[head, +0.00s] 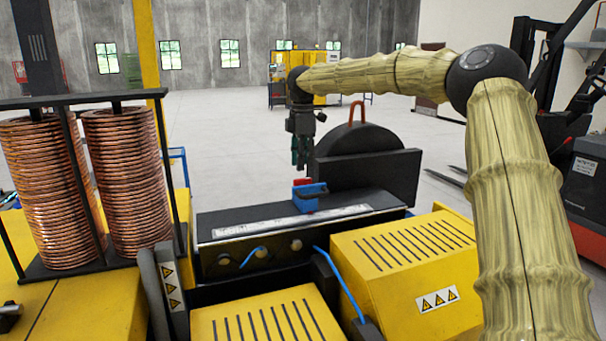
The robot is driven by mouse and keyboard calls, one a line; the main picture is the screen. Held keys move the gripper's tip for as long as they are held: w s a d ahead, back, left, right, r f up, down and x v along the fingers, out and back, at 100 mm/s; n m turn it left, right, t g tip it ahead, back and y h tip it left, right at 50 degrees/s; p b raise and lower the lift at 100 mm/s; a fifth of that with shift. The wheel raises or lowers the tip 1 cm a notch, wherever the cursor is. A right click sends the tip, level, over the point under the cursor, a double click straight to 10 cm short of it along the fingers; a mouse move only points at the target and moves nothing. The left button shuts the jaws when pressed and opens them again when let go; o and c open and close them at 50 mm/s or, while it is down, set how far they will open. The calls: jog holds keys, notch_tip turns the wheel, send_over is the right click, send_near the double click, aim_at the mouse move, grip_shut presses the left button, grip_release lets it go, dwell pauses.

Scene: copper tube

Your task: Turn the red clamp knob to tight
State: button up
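The red clamp knob (303,181) shows as a small red piece at the top of a blue clamp block (310,198). The block sits on the dark top of a bench-like machine (240,214) near the middle of the head view. My gripper (301,167) points down just above the knob, its dark green fingers close over it. I cannot tell whether the fingertips touch the knob. The fingers are too small to tell how far apart they are. The knob's turn position cannot be read.
A large black disc guard with a red handle (358,112) stands close behind and right of the clamp. Yellow slotted housings (405,262) stand in front. Copper coils (124,180) stand on the left. A forklift (585,175) is at right. Open floor lies behind.

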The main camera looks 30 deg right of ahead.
aim_at(303, 179)
jog(key=shift+r, duration=2.85)
jog(key=shift+d, duration=0.1)
